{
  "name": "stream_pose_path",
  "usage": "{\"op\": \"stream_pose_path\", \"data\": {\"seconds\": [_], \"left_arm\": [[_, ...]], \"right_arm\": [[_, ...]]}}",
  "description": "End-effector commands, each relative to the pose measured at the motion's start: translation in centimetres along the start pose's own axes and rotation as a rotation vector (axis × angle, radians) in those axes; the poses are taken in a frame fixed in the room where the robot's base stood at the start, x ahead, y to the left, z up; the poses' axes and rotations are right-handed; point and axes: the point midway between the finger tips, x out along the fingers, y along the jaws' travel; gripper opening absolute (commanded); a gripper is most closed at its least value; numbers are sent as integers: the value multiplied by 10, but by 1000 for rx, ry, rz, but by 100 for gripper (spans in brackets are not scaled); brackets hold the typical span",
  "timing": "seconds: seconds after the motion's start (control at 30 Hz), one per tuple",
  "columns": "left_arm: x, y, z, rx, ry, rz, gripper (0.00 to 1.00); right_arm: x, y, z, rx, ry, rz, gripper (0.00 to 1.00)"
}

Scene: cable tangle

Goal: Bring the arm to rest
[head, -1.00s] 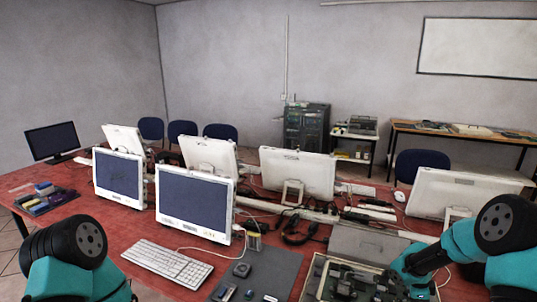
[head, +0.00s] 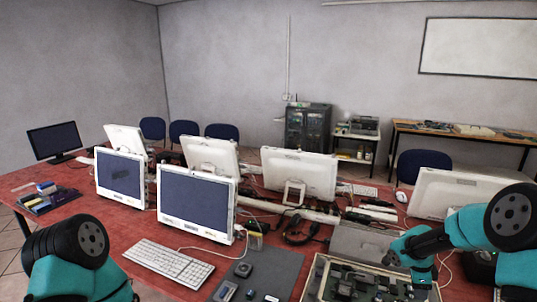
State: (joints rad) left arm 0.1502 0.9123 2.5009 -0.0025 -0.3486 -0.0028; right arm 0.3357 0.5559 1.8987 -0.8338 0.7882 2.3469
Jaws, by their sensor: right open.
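My right arm comes in from the lower right, and its small dark right gripper (head: 392,258) is open. It is above the right part of an open case (head: 316,272) holding dark parts, at the table's front edge. I see nothing held in it, though its fingertips are small and hard to make out. My left arm shows only as a teal and black joint at the lower left; its gripper is out of view.
The red table (head: 110,232) carries several monitors, including a white-framed one (head: 195,200). A white keyboard (head: 168,263) and a grey mat (head: 285,265) lie in front. Cables and a dark headset (head: 299,232) lie behind the case. Bare tabletop shows left of the keyboard.

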Motion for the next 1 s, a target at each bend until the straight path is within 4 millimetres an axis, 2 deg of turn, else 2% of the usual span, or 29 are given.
{"op": "stream_pose_path", "data": {"seconds": [0.03,0.53,1.0], "left_arm": [[0,0,0,0,0,0,43],[0,0,0,0,0,0,43],[0,0,0,0,0,0,43]], "right_arm": [[-10,-1,0,1,0,-4,47],[-87,0,0,0,-1,-3,47],[-10,0,0,1,0,3,47]]}}
